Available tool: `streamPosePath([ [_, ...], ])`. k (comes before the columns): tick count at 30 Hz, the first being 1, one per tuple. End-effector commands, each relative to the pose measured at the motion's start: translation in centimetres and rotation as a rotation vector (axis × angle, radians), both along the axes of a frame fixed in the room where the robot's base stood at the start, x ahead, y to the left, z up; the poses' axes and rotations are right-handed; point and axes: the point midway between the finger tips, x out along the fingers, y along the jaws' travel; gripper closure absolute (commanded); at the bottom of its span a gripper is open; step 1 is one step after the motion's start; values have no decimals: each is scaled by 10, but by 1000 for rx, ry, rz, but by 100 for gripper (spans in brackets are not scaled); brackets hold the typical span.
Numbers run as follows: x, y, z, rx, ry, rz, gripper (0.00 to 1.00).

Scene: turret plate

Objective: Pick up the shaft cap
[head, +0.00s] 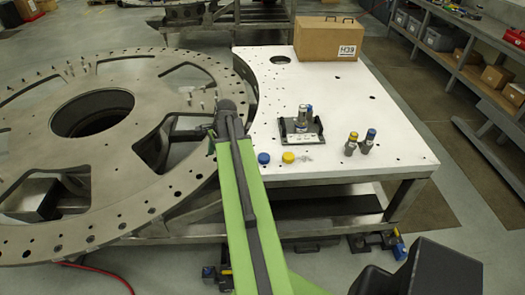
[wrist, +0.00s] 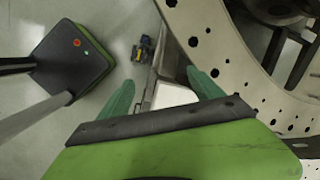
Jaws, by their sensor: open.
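A round blue cap (head: 263,157) and a round yellow cap (head: 288,157) lie on the white table (head: 400,130) near its front edge in the head view. A small clear or pale piece (head: 306,158) lies beside the yellow one. I cannot tell which of these is the shaft cap. A dark fixture (head: 315,138) with a grey metal cylinder (head: 302,117) stands just behind them. My gripper (wrist: 160,76) shows two green fingers set apart, with nothing between them. My arm reaches over the edge between the turret plate and the table, left of the caps. No cap shows in the wrist view.
The big round turret plate (head: 35,115) with standing pins fills the left. Two small bottle-like parts (head: 359,145) stand right of the fixture. A cardboard box (head: 328,40) sits at the table's back. The table's right side is mostly clear. Shelves (head: 470,40) stand beyond.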

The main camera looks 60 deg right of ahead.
Motion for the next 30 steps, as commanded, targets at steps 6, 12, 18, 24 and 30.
streamPosePath([
  [6,-115,-149,54,170,-61,-801,25],
  [12,-168,-193,65,249,-95,-1105,25],
  [18,-170,-194,60,256,-95,-1128,25],
  [24,-160,-195,27,254,-94,-1124,25],
  [30,-142,-195,-17,254,-95,-1123,25],
])
